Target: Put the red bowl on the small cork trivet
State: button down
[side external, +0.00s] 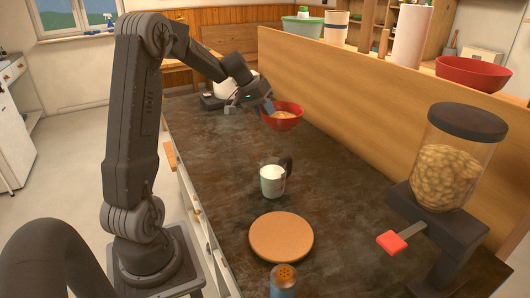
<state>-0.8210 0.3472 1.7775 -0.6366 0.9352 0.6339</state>
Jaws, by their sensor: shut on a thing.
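A red bowl (284,125) with something orange-brown in it is at the far part of the dark counter. My gripper (269,107) is shut on the bowl's left rim. The bowl looks upright; I cannot tell whether its base touches the counter. The round cork trivet (281,237) lies flat at the near end of the counter, with its top bare. It is well apart from the bowl, towards the camera.
A mug (272,181) with white contents stands between bowl and trivet. A shaker (283,282) stands just in front of the trivet. A dispenser (448,160) with a red handle (391,242) is at right.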

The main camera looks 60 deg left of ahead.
jog(key=a+f, duration=0.1)
jog(key=f, duration=0.4)
jog(key=s+a+f, duration=0.1)
jog(key=f, duration=0.2)
jog(key=shift+a+f, duration=0.3)
jog(key=shift+f, duration=2.2)
jog(key=shift+f, duration=0.15)
jog(key=c, duration=1.1)
grip_release()
